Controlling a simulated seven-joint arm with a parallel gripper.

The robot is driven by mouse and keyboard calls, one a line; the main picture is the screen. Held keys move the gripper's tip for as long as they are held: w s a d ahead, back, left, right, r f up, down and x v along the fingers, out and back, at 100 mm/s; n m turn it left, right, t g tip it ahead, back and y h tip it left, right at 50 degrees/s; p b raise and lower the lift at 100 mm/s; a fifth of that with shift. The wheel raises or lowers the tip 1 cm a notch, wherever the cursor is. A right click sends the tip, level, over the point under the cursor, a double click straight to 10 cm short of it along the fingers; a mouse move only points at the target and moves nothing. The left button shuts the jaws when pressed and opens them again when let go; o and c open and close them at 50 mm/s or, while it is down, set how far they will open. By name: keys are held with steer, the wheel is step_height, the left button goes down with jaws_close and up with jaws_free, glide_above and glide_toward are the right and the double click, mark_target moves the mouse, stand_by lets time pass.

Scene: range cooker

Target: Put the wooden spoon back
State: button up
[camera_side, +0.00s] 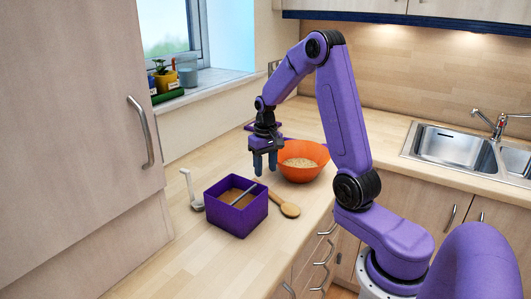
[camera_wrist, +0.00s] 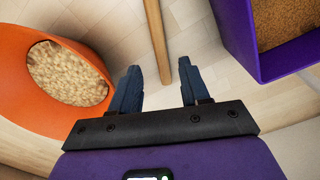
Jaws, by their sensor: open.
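The wooden spoon (camera_side: 289,210) lies on the worktop between the purple box and the orange bowl, its round head toward the front edge. In the wrist view only its pale handle (camera_wrist: 156,38) shows, and its lower end reaches between my fingertips. My gripper (camera_side: 265,171) points down above the worktop, above the handle's end, open and empty. Its two dark fingers also show in the wrist view (camera_wrist: 158,72), one on each side of the handle's line. The exact height above the handle is hard to tell.
A purple box (camera_side: 236,221) with brown contents and a grey rod stands left of the spoon. An orange bowl (camera_side: 318,157) of pale grains stands right of my gripper. A white upright utensil (camera_side: 190,188) is left of the box. The front worktop is clear.

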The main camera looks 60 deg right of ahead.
step_height(320, 180, up, 5)
steer(key=s+a+r+n, duration=0.1)
steer(key=s+a+n, duration=0.3)
steer(key=a, duration=0.5)
steer(key=s+a+r+n, duration=0.1)
steer(key=s+a+n, duration=0.25)
steer(key=a, duration=0.55)
steer(key=s+a+n, duration=0.2)
steer(key=s+n, duration=0.3)
steer(key=s, duration=0.4)
steer(key=s+a+f+n, duration=0.1)
steer(key=s+a+n, duration=0.2)
steer(key=s, duration=0.7)
steer(key=shift+s+n, duration=0.2)
steer(key=shift+n, duration=0.65)
